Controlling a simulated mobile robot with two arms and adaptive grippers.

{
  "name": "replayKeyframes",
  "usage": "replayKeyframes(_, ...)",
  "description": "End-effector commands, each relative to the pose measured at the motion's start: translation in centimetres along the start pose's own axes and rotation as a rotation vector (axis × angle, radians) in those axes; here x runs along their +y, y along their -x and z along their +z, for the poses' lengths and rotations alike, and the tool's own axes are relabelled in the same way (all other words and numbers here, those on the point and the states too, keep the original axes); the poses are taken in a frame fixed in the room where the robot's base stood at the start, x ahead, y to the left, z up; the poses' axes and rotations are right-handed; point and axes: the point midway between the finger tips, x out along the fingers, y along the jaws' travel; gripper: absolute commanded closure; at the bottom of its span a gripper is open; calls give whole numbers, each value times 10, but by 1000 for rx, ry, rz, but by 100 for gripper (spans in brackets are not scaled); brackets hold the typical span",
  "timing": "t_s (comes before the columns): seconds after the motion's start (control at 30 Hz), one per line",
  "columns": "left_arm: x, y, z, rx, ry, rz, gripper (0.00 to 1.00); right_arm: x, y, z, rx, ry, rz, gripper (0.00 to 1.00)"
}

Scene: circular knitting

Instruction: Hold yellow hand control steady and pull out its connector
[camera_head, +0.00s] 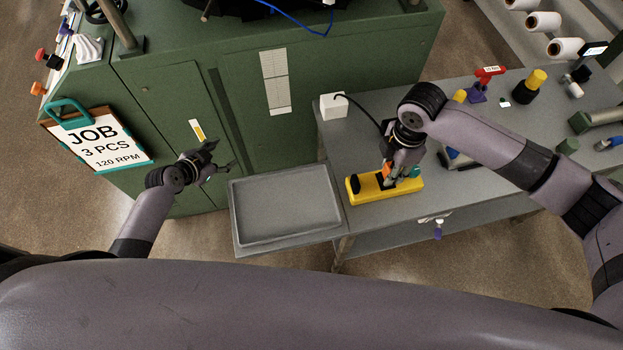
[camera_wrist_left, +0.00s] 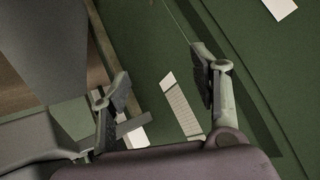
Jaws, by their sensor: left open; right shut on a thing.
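The yellow hand control (camera_head: 408,188) lies on the grey bench, left of the middle of its front part. A black part and an orange part show on its top. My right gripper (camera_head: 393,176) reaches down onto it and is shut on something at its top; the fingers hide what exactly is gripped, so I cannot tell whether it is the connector. My left gripper (camera_head: 219,160) is open and empty in front of the green cabinet, well left of the hand control. It also shows open in the left wrist view (camera_wrist_left: 165,95).
An empty grey tray (camera_head: 236,222) lies left of the hand control. A white box (camera_head: 333,107) with a black cable stands behind it. A JOB sign (camera_head: 100,145) hangs on the green cabinet (camera_head: 290,140). Several tools and a yellow-topped black cylinder (camera_head: 530,88) stand at the bench's right.

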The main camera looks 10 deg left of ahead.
Motion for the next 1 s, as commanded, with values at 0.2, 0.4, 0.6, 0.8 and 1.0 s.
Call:
replayKeyframes(0.2, 58, 30, -108, 225, -120, 212, 43, 0, 0, 0, 1, 0, 2, 98)
replayKeyframes(0.4, 156, 64, -153, 345, -128, 472, 43, 0, 0, 0, 0, 0, 1, 98)
replayKeyframes(0.6, 218, 97, -178, 422, -126, 650, 43, 0, 0, 0, 0, 0, 1, 98)
replayKeyframes(0.8, 241, 109, -188, 451, -124, 715, 43, 0, 0, 0, 0, 0, 1, 98)
replayKeyframes(1.0, 258, 94, -198, 454, -121, 718, 43, 0, 0, 0, 1, 0, 1, 98)
